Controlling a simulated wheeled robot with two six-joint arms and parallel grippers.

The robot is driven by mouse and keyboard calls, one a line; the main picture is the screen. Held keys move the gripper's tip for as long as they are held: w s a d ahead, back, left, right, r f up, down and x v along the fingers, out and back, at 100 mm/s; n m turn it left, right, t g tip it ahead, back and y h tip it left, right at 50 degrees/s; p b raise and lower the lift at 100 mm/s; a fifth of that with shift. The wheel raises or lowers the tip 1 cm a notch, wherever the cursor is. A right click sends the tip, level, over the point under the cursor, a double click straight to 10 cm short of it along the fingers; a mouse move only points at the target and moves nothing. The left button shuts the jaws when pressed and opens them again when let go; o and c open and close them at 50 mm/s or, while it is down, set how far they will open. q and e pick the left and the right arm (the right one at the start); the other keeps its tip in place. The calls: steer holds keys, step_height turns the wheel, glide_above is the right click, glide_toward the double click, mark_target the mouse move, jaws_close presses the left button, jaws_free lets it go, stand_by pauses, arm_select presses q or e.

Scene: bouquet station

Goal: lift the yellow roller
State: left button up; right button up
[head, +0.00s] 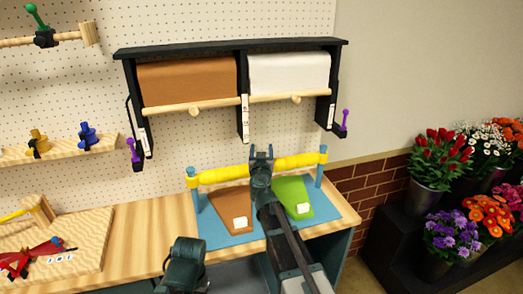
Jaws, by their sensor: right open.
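The yellow roller (222,174) lies level between two blue posts, a left one (191,178) and a right one (322,157), at the back of a blue mat (214,236). My right gripper (261,152) is open at the roller's middle, its fingertips showing just above the roller in the picture. It hides the roller's middle, so I cannot tell whether the fingers are around the roller or only above it. A dark part of my left arm shows at the bottom; its fingers are not visible.
Brown (232,213) and green (292,195) sheets with white blocks lie on the mat. A paper rack (240,47) with brown and white rolls hangs above. A wooden board (85,262) with red tool stands left; flower buckets (428,190) right.

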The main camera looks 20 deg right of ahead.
steer(key=shift+s, duration=0.1)
steer(key=v, duration=1.3)
steer(key=shift+s, duration=0.3)
steer(key=shift+a, duration=0.1)
steer(key=s+f+g, duration=0.3)
steer(key=f, duration=0.1)
steer(key=s+f+g+h, duration=0.1)
steer(key=s+f+g, duration=0.1)
steer(key=f+g, duration=0.1)
steer(key=s+a+f+g, duration=0.1)
steer(key=s+f+g, duration=0.1)
steer(key=f, duration=0.3)
steer(key=shift+s+f+g, duration=0.2)
steer(key=shift+s, duration=0.25)
steer(key=shift+s+f+g, duration=0.2)
steer(key=shift+s, duration=0.2)
steer(key=s+a+f+n+g+y, duration=0.2)
steer(key=s+a+f+n+g, duration=0.1)
steer(key=s+a, duration=0.3)
steer(key=s+a+f+n+g+y, duration=0.2)
steer(key=s+a+f+n+g, duration=0.2)
steer(key=s, duration=0.7)
steer(key=a+f+g, duration=0.2)
steer(key=shift+a+y, duration=0.35)
steer(key=shift+y, duration=0.05)
